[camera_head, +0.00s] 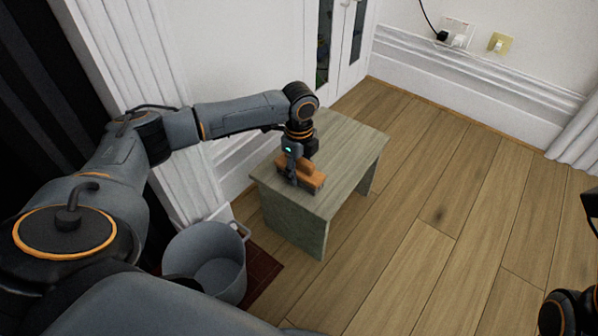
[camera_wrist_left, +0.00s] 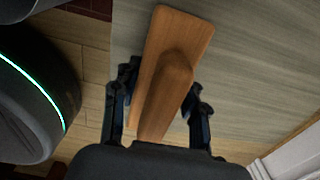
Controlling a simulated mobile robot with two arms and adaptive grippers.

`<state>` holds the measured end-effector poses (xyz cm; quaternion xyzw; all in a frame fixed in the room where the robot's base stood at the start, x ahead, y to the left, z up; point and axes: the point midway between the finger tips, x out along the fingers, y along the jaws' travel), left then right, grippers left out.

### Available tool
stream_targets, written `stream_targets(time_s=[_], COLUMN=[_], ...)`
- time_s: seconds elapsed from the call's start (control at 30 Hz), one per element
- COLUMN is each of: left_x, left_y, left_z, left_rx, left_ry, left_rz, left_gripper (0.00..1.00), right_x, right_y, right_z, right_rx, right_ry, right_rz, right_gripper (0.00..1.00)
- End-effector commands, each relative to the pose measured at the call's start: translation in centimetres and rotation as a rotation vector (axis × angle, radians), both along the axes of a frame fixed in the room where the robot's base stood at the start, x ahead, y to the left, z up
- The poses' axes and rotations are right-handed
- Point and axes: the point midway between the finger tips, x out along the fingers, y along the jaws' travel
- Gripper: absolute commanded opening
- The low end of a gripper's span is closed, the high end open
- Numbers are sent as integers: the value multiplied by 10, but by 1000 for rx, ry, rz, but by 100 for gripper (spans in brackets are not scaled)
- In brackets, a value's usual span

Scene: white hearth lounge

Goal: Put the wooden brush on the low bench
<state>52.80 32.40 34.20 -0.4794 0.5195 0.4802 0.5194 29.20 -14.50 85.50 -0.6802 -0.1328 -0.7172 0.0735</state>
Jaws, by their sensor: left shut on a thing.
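The wooden brush (camera_head: 313,179) is orange-brown, with a flat board and a raised grip. It is at the near left part of the low bench (camera_head: 347,150), on its top or just above it; I cannot tell which. My left gripper (camera_head: 293,174) points down and is shut on the brush. In the left wrist view the brush (camera_wrist_left: 186,32) lies between the two dark fingers (camera_wrist_left: 158,105), with the bench's grey-green wood (camera_wrist_left: 255,60) behind it. Part of my right arm (camera_head: 568,312) shows at the lower right edge; its jaws are not clear.
A grey bucket (camera_head: 205,262) stands on the floor at the bench's near left. White wall panelling and a white cabinet (camera_head: 338,45) are behind the bench. The bench's far part is bare. The wooden floor (camera_head: 440,190) to the right is clear.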

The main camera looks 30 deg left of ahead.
Motion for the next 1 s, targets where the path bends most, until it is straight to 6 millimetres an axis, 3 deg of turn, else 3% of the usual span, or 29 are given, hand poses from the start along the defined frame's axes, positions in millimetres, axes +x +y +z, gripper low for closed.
stream_targets(time_s=[0.2,0.23,0.3,0.33,0.7,0.77,1.0], left_x=[0,0,0,0,0,0,0], left_y=[0,0,0,0,0,0,0], left_z=[-1,-1,-2,-2,0,8,51], left_rx=[0,0,0,0,1,1,0], left_ry=[0,0,0,0,-1,0,-1], left_rz=[0,0,0,0,0,0,0], left_gripper=[5,50,64,66,66,66,66], right_x=[0,1,1,1,1,0,8], right_y=[0,0,0,0,0,0,-2], right_z=[1,-1,-1,-1,-4,5,-8], right_rx=[1,1,1,1,1,0,6], right_ry=[6,7,7,7,9,0,98], right_rz=[1,1,1,1,0,1,4], right_gripper=[40,40,40,40,40,40,40])
